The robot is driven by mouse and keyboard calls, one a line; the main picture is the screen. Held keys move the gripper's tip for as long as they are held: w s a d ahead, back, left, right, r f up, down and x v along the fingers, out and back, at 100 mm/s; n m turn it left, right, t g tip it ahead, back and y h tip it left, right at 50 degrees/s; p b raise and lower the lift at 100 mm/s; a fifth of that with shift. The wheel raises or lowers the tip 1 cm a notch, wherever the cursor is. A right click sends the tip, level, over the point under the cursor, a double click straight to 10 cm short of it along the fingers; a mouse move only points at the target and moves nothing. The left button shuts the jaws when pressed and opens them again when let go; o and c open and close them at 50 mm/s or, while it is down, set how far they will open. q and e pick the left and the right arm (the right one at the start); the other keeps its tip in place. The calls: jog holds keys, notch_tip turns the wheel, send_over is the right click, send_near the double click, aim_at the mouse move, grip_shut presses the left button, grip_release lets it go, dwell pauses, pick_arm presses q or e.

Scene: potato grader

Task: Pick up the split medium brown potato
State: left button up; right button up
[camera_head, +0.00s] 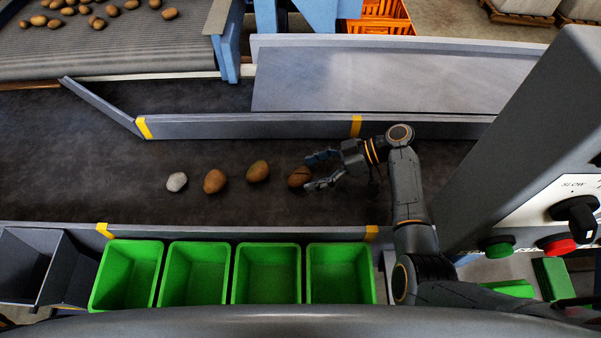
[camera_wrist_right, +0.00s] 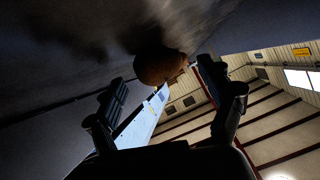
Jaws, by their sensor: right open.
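A brown potato with a dark line across it (camera_head: 299,177) lies on the dark belt, rightmost in a row. My right gripper (camera_head: 316,171) reaches in from the right with its fingers open around or just beside this potato; the head view does not show contact. In the right wrist view a brown potato (camera_wrist_right: 160,66) shows ahead, between and beyond the open fingertips (camera_wrist_right: 172,90). Left of it on the belt lie a brown potato (camera_head: 258,171), a lighter brown potato (camera_head: 214,181) and a pale grey stone-like lump (camera_head: 176,182). My left gripper is not in view.
Several green bins (camera_head: 269,243) stand along the belt's near edge, with a dark chute (camera_head: 24,262) to their left. A grey guide rail (camera_head: 250,128) runs behind the row. A control panel (camera_head: 570,210) stands at right. More potatoes lie on the far-left conveyor (camera_head: 130,62).

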jog(key=shift+x, duration=1.05)
jog(key=c, duration=1.3)
